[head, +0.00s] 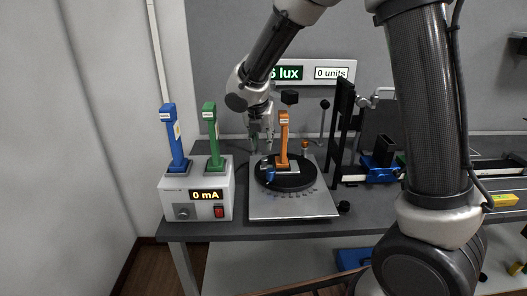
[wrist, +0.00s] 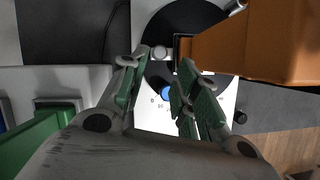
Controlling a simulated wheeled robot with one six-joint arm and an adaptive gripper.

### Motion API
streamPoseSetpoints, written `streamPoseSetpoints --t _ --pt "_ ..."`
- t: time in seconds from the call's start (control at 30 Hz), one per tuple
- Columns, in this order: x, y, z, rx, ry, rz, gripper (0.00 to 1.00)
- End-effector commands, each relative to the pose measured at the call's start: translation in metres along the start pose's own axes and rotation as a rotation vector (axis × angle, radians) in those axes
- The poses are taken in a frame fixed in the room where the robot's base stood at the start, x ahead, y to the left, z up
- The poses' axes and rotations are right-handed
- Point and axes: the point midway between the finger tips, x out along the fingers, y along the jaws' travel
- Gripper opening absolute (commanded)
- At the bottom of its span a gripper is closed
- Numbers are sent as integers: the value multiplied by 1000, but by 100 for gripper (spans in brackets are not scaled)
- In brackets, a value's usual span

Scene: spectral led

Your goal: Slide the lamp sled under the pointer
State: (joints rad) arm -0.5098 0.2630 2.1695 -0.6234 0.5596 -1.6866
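An orange upright lamp-like piece (head: 283,139) stands on a round black plate (head: 297,181) on a pale base (head: 265,207); the wrist view shows the orange piece large at the upper right (wrist: 245,48). Which part is the sled or the pointer I cannot tell for certain. A small blue part (head: 269,174) sits at the plate's left front; a blue knob shows in the wrist view (wrist: 167,94). My gripper (head: 262,132) hangs just left of the orange piece, pointing down. In the wrist view its fingers (wrist: 165,72) are apart, with nothing clearly held between them.
A white box (head: 196,195) reading "0 mA" carries a blue upright piece (head: 171,137) and a green one (head: 212,134) to the left. Displays behind read "6 lux", partly hidden, and "0 units" (head: 331,73). A black upright frame (head: 341,125) stands right of the plate.

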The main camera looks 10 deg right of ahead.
Motion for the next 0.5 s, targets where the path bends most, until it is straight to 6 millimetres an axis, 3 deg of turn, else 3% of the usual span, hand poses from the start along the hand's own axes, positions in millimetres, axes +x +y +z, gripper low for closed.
streamPoseSetpoints --t 0.2,0.5 --pt "-25 0 0 1 0 0 31" --pt "-28 0 0 0 0 -1 31"
